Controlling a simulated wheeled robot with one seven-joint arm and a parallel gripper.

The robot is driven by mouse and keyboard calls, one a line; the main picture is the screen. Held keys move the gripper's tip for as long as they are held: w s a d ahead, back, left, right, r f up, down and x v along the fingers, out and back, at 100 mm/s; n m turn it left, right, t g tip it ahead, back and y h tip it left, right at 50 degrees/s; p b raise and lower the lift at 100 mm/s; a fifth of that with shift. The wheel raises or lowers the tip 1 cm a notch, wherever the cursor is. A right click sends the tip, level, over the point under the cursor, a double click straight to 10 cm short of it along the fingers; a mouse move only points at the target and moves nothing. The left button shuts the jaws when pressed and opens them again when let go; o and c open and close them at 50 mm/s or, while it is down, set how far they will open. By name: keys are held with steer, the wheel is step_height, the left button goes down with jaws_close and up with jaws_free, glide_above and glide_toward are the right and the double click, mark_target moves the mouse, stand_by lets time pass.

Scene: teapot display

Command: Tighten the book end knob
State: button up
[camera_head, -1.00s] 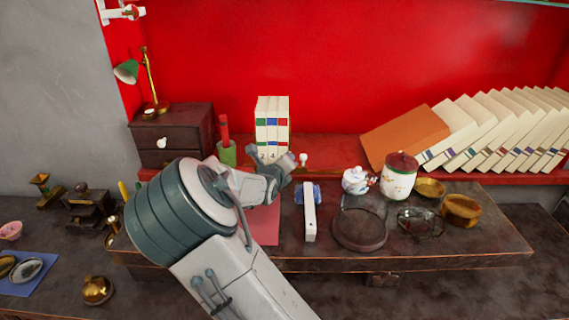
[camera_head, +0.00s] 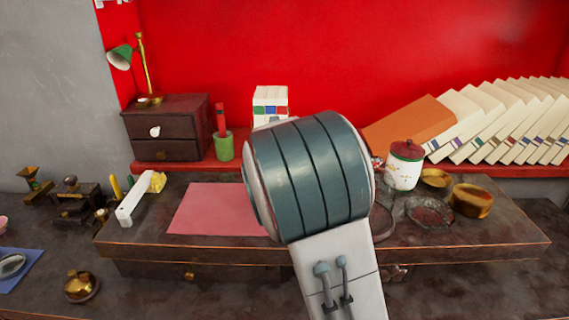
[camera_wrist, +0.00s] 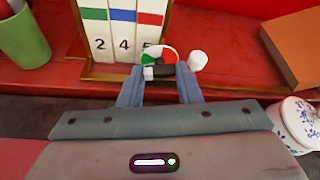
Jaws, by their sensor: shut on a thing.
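Three white books (camera_wrist: 122,30) with green, blue and red bands stand in a brass-edged book end (camera_wrist: 100,72) on the red shelf; their tops show in the head view (camera_head: 270,103). A small black knob-like piece (camera_wrist: 165,71) with a white end sits low at the book end's front right, with a green, red and white ring around it. My gripper (camera_wrist: 162,74) has its two fingers on either side of this black piece, shut on it. The fingers partly hide it. In the head view my arm hides the gripper and knob.
A white round knob (camera_wrist: 198,61) is just right of my right finger. A green cup (camera_wrist: 24,38) is at left, an orange book (camera_wrist: 295,42) at right. A blue-patterned white pot (camera_wrist: 293,122) is close at lower right. A pink sheet (camera_head: 217,210) lies on the table.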

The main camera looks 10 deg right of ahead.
steer(key=shift+f+m+y+b, duration=0.1)
steer(key=shift+m+y+b, duration=0.45)
steer(key=shift+b, duration=0.75)
steer(key=o, duration=1)
steer(key=shift+s+a+r, duration=0.1)
steer(key=shift+s+r, duration=0.25)
steer(key=shift+s, duration=0.15)
steer(key=p+v, duration=0.4)
steer(key=v, duration=0.8)
steer(key=shift+s, duration=0.4)
